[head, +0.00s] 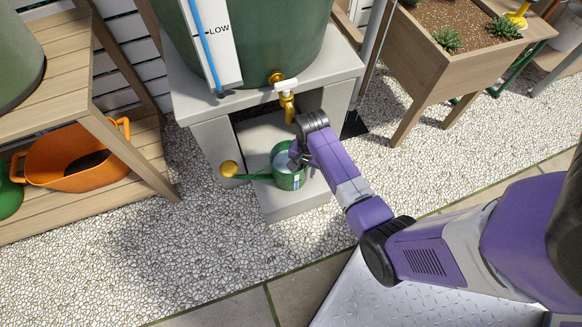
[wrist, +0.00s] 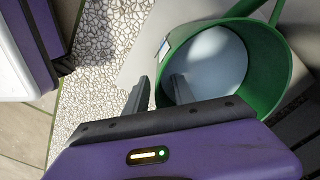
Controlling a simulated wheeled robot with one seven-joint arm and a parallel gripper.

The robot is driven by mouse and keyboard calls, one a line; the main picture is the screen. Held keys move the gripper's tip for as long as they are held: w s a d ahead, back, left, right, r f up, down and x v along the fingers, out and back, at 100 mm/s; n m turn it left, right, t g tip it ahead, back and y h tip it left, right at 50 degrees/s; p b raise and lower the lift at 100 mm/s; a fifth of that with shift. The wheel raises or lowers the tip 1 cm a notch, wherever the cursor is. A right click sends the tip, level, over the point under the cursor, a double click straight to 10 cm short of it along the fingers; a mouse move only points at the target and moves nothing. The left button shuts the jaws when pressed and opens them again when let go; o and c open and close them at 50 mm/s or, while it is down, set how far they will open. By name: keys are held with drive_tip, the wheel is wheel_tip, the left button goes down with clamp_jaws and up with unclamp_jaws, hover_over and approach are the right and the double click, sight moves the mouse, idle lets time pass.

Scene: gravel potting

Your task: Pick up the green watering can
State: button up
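The green watering can (head: 291,181) stands upright on the low concrete step under the tap. Its spout points left and ends in a yellow rose (head: 229,169). Its inside looks pale blue, perhaps water. My gripper (head: 299,158) reaches down at the right of the can's mouth. In the wrist view the can (wrist: 270,62) fills the upper right. My gripper's fingers (wrist: 160,88) are apart and straddle the rim, one outside the wall and one over the opening. A gap shows between them. Whether either finger touches the wall cannot be told.
A brass tap (head: 287,103) on the large green water barrel (head: 258,40) hangs just above the can. The concrete stand (head: 213,147) has side walls close by. An orange tub (head: 75,160) sits on a wooden shelf at left. Gravel in front is clear. A wooden planter (head: 430,70) stands right.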

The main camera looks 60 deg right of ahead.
clamp_jaws()
idle(1.3)
